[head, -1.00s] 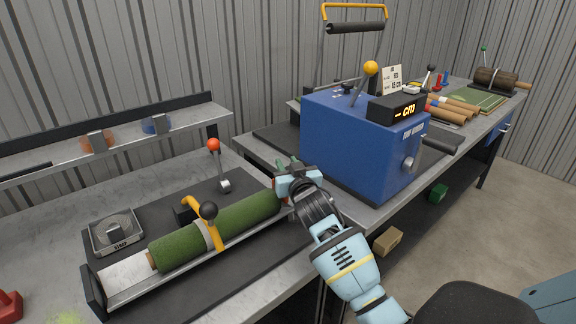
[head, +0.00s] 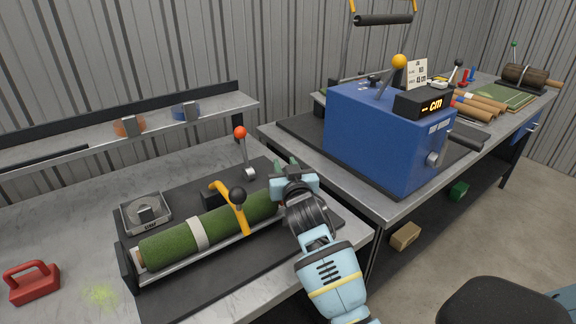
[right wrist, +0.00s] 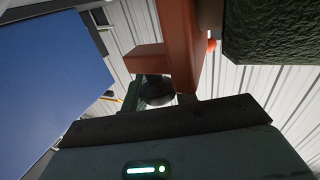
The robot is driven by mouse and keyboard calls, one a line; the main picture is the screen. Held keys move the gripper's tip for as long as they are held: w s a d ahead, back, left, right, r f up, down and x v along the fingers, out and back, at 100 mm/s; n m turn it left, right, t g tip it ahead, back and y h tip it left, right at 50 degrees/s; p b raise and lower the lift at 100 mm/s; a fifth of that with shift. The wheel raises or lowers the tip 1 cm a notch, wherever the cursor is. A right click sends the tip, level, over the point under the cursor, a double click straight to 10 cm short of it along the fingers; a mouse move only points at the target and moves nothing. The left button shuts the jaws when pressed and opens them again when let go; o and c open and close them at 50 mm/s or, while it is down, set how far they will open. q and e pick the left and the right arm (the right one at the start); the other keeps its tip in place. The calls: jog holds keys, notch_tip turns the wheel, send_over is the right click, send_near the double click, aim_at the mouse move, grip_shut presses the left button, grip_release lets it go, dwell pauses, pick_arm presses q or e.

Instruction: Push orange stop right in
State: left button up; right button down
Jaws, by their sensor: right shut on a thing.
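The green turf roll (head: 205,228) lies in a metal cradle with a pale band around it. Its left end is close to the black end plate (head: 127,268). My right gripper (head: 290,178) is at the roll's right end and covers the orange stop in the head view. In the right wrist view the orange stop (right wrist: 180,45) stands upright beside the dark green roll (right wrist: 270,35). The gripper (right wrist: 165,95) is shut on the stop, around a dark rounded part of it. My left gripper is not in view.
A blue machine (head: 385,135) stands on the bench to the right. A strap tray (head: 146,214) and red handled block (head: 32,282) are at left.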

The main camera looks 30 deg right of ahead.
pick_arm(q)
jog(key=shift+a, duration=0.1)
pick_arm(e)
jog(key=c, duration=1.1)
grip_release()
jog(key=shift+a, duration=0.3)
jog(key=v, duration=0.7)
jog(key=shift+s, duration=0.2)
jog(key=shift+s+a, duration=0.1)
jog(key=shift+s, duration=0.1)
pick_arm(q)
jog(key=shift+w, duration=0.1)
pick_arm(e)
jog(key=shift+f, duration=0.1)
